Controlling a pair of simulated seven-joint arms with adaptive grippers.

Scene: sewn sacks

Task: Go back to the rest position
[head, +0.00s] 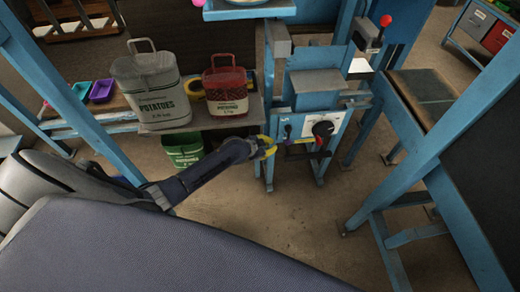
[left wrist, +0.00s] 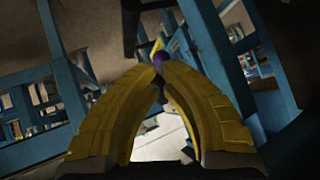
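My left arm comes in from the left in the head view, over the grey-blue surface in front. My left gripper (head: 268,147), with yellow fingers, is in the air just left of the blue machine's white dial panel (head: 305,127). In the left wrist view the two yellow fingers of the left gripper (left wrist: 159,74) come together at the tips. A gap shows only lower down between them, and nothing is seen held. A small purple thing (left wrist: 160,58) shows just past the tips. My right gripper is in neither view.
A grey-white potatoes sack (head: 150,88) and a red sack (head: 226,92) stand on a shelf, with a green bin (head: 183,150) below. A blue-framed bench (head: 425,95) is at right. Floor (head: 285,215) between is clear.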

